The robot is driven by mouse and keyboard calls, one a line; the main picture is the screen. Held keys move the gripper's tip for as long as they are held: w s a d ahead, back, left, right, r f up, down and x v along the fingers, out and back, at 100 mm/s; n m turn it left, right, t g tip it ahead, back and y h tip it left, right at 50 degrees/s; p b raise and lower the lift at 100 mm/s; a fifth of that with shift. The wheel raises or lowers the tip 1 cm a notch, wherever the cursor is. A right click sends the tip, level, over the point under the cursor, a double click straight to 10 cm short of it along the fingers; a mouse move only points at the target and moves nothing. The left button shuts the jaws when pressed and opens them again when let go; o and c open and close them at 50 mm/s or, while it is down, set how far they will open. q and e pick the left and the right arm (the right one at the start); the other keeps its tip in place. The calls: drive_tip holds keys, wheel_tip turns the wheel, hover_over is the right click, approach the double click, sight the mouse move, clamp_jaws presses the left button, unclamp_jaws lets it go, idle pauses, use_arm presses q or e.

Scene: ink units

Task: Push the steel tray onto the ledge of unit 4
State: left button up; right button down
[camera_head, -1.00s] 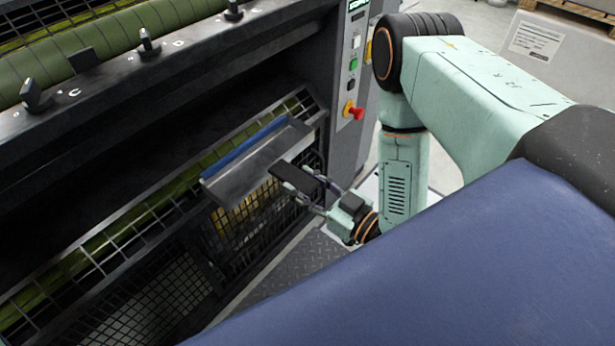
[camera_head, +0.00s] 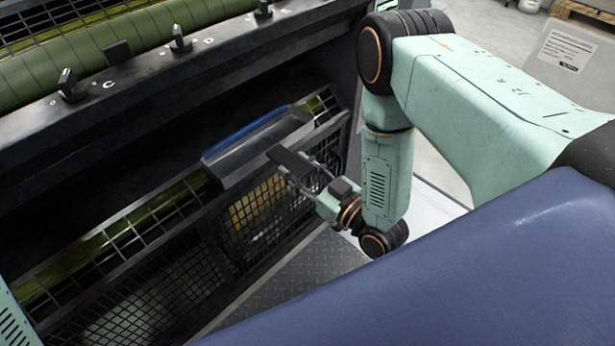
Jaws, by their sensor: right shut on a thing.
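The steel tray (camera_head: 262,146) is a grey, shallow, flat piece with a blue strip along its far edge. It lies over the front ledge (camera_head: 160,211) of the ink unit, its far side inside the dark opening. My right gripper (camera_head: 291,162) is at the tray's near right edge and shut on it; a dark flat part at the jaws hides the exact contact. I cannot tell whether the tray's whole underside rests on the ledge. My left gripper is out of view; only a bit of mint arm shows at the lower left.
Above the opening runs a dark beam with black knobs (camera_head: 180,42) and a green roller (camera_head: 110,45). Black mesh guards (camera_head: 262,215) stand below the ledge. The tread-plate floor (camera_head: 300,275) in front is clear. A labelled grey box (camera_head: 572,58) stands at the upper right.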

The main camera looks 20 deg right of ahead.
drive_tip(key=shift+b+x, duration=0.6)
drive_tip(key=shift+x, duration=0.95)
drive_tip(key=b, duration=0.3)
approach(251, 136)
drive_tip(key=shift+r+x, duration=0.15)
drive_tip(key=shift+x, duration=0.55)
drive_tip(key=shift+r+x, duration=0.15)
drive_tip(key=shift+x, duration=0.6)
drive_tip(key=shift+b+x, duration=0.8)
drive_tip(key=shift+x, duration=1.05)
drive_tip(key=shift+w+a+f, duration=0.15)
drive_tip(key=shift+w+a, duration=0.05)
drive_tip(key=shift+w, duration=0.2)
drive_tip(key=c, duration=0.7)
unclamp_jaws()
drive_tip(key=shift+f, duration=0.1)
